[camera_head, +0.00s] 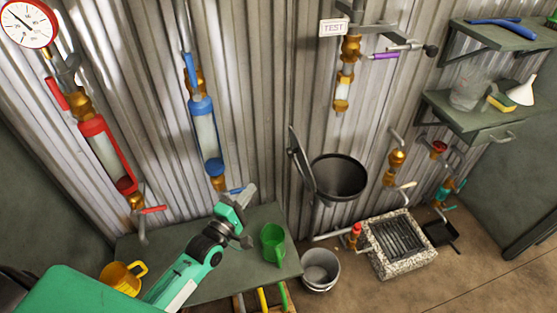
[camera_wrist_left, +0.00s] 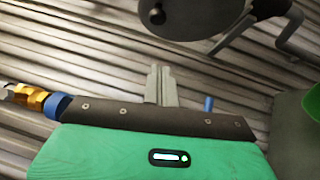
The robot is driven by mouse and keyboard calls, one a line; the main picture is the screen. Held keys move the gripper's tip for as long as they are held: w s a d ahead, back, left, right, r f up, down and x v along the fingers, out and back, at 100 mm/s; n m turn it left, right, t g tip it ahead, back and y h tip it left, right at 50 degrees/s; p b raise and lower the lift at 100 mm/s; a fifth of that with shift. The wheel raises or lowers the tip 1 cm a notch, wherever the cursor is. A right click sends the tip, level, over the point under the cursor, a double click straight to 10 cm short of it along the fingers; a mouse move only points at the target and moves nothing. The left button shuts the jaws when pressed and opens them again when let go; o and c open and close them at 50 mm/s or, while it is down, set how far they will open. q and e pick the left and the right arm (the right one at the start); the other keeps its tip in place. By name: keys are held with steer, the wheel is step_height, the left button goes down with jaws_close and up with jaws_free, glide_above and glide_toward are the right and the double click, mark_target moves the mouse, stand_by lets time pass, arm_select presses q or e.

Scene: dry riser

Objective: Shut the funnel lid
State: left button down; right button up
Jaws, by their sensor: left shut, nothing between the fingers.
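A black wall funnel (camera_head: 338,180) hangs on the corrugated wall, its round mouth facing up. Its dark lid (camera_head: 300,160) stands open and tilted up at the funnel's left side, seen nearly edge-on. My left gripper (camera_head: 250,190) is shut and empty, to the left of the lid and apart from it. In the left wrist view the shut fingers (camera_wrist_left: 161,85) point toward the wall. A dark rounded part (camera_wrist_left: 225,18) with a bent bar shows above them; I cannot tell whether it is lid or funnel. My right gripper is not in view.
A blue sight-glass pipe (camera_head: 206,135) runs up the wall left of my gripper. A metal bucket (camera_head: 320,268) and a grated drain (camera_head: 398,240) are on the floor.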

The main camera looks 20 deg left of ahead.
arm_select(q)
steer(key=d+r+p+x, duration=0.1)
steer(key=p+x, duration=0.4)
steer(key=x, duration=0.8)
steer(key=shift+s+d+n, duration=0.3)
steer(key=shift+d, duration=0.25)
steer(key=shift+r, duration=0.1)
